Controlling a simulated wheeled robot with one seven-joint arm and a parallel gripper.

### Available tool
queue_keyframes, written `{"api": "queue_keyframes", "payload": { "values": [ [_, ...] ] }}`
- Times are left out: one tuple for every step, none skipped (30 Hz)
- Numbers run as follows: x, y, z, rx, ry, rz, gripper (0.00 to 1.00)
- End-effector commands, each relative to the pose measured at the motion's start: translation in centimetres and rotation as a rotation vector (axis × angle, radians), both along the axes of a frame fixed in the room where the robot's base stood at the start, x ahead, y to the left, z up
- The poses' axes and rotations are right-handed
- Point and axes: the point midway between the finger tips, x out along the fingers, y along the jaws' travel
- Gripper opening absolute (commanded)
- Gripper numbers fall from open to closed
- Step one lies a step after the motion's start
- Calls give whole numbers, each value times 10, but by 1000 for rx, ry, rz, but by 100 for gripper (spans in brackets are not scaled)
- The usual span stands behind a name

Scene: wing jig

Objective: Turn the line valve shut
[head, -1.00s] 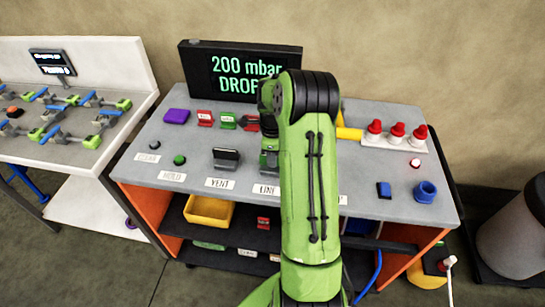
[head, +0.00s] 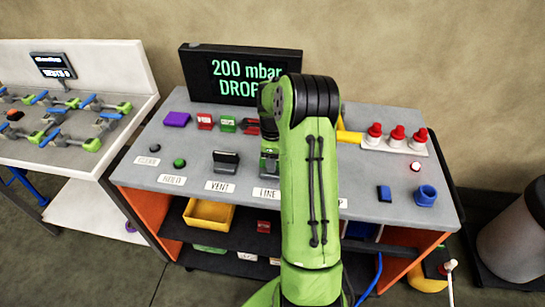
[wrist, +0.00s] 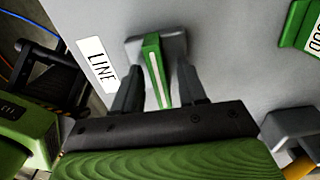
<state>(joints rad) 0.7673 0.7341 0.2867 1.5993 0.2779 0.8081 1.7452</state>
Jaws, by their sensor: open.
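The line valve (wrist: 154,66) shows in the wrist view as a green lever with a white stripe on a grey body. The LINE label (wrist: 97,64) is beside it on the panel; it also shows in the head view (head: 267,193). My gripper (wrist: 157,90) is open, with one finger on each side of the green lever. I cannot tell whether either finger touches it. In the head view my gripper (head: 269,163) is low over the bench behind the LINE label, and my arm hides most of the valve.
The vent valve (head: 226,160) stands just left of my gripper. A display (head: 240,72) reading "200 mbar DROP" stands behind. Red and green tags (head: 228,124) lie near it. Another grey valve body (wrist: 290,124) is at right in the wrist view. Red-capped parts (head: 397,133) stand at the right.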

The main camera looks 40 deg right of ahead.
Motion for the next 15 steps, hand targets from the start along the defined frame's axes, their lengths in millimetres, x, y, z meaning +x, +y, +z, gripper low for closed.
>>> {"api": "queue_keyframes", "payload": {
  "values": [
    [0,0,3,-1,-1,0,42],
    [0,0,5,-2,-1,0,42],
    [0,0,11,-2,-1,0,42],
    [1,0,17,-2,-3,0,42],
    [1,-1,24,-3,-4,0,42],
    [1,-1,35,-4,-4,0,42],
    [1,-1,44,-4,-4,0,42],
    [1,-1,53,-4,-4,-1,42],
    [1,-1,65,-4,-6,-1,42],
    [1,-1,73,-5,-5,0,42],
    [1,-1,82,-4,-4,0,42],
    [1,0,94,-4,-4,0,42],
    [1,0,102,-4,-4,0,42],
    [1,0,110,-4,-4,0,42],
    [1,0,121,-5,-5,0,42]
  ]
}}
